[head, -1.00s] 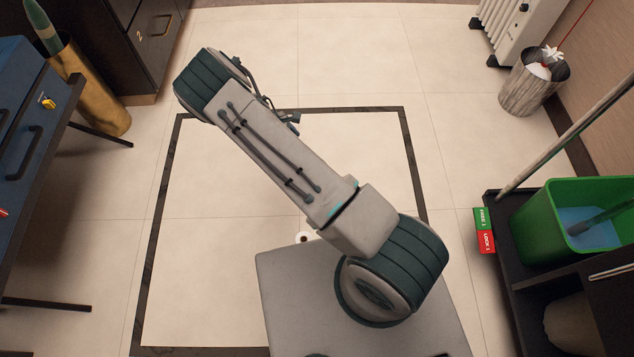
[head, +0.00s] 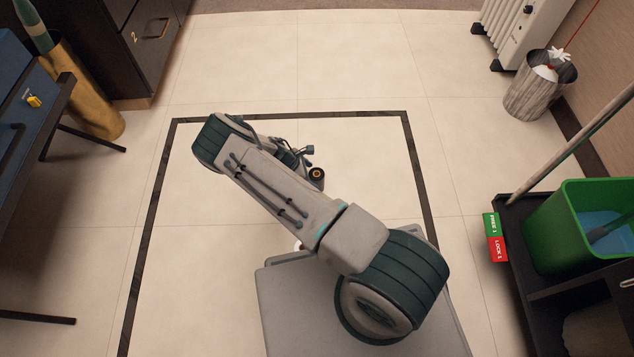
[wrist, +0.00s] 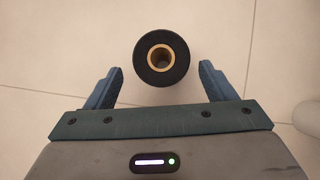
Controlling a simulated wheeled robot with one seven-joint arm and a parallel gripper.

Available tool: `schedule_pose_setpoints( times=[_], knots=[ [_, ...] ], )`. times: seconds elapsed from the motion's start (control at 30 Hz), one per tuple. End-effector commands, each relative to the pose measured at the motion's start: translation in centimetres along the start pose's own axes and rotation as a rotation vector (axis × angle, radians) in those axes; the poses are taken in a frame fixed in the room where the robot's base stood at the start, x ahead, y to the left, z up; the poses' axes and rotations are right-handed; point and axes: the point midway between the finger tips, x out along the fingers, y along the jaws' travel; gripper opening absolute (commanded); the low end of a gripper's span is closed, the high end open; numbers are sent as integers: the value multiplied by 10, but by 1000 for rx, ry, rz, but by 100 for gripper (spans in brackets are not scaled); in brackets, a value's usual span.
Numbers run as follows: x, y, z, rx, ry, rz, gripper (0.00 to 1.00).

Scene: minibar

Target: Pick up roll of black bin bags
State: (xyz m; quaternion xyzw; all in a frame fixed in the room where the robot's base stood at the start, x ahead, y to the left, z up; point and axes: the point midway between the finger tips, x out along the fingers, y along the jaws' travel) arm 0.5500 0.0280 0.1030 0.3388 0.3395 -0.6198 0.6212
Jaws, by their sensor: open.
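The roll of black bin bags (wrist: 140,60) stands on end on the pale floor, its brown cardboard core facing up at the wrist camera. In the head view the roll (head: 317,184) shows just right of my gripper (head: 297,158), whose fingers are mostly hidden by the arm. In the wrist view my gripper (wrist: 160,72) is open and empty. The roll lies between and slightly beyond the fingertips, with a gap on both sides. I cannot tell the height between the gripper and the roll.
A small white thing (head: 298,246) is mostly hidden behind my arm. A black cart with a green bucket (head: 565,245) stands at right, a wastebasket (head: 533,97) and white radiator (head: 512,28) beyond. Floor around the roll is clear.

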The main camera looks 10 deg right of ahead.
Motion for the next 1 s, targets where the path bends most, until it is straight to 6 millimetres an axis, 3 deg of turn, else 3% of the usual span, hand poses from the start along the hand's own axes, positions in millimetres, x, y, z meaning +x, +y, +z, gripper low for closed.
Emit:
schedule_pose_setpoints(
  times=[0.33,0.67,0.7,0.9,1.0],
  knots=[
    [45,-3,-4,3,-1,-2,77],
    [50,-3,-2,2,0,-1,77],
    [50,-3,-2,2,0,-1,74],
    [50,-3,-2,2,0,-1,23],
    [50,-3,-2,2,0,-1,24]
  ],
)
